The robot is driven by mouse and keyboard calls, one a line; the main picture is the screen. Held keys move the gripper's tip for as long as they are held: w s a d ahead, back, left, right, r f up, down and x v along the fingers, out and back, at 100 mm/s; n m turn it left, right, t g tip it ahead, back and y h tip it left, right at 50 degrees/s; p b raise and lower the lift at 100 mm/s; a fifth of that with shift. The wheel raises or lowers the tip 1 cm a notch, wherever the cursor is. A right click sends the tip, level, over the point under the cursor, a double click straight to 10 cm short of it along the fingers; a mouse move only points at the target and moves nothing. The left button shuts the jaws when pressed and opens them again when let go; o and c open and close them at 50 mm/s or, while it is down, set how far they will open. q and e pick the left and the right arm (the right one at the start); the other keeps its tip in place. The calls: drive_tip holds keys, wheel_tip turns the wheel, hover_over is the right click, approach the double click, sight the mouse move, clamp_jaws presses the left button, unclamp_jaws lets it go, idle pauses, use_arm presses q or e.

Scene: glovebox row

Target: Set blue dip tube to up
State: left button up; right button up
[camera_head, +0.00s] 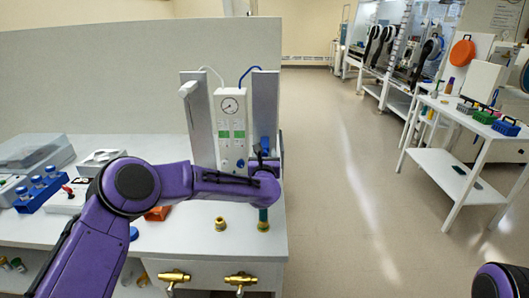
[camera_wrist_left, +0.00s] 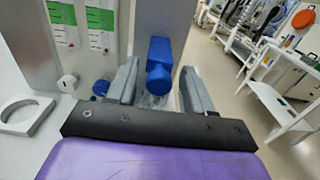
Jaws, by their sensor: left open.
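A blue block-shaped piece with a rounded end (camera_wrist_left: 159,67) is mounted on a grey upright and appears to be the blue dip tube's handle. In the head view, part of the blue piece (camera_head: 265,144) shows low on the right grey upright. A thin blue tube (camera_head: 248,72) curves into the top of that upright. My left gripper (camera_head: 264,158) is at this upright. In the left wrist view its fingers (camera_wrist_left: 160,72) are open, one on each side of the blue piece; I cannot tell whether they touch it. My right gripper is out of view.
A blue vial rack (camera_head: 42,190) is at the left. The floor (camera_head: 345,190) at right is clear.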

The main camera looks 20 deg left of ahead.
use_arm(q)
drive_tip(key=shift+c, duration=0.3)
clamp_jaws()
wheel_tip(320, 180, up, 21)
drive_tip(key=p, duration=0.2)
drive_tip(key=shift+r+p, duration=0.15)
drive_tip(key=shift+p, duration=0.25)
drive_tip(key=shift+a+r, duration=0.1)
drive_tip(key=shift+o, duration=0.3)
unclamp_jaws()
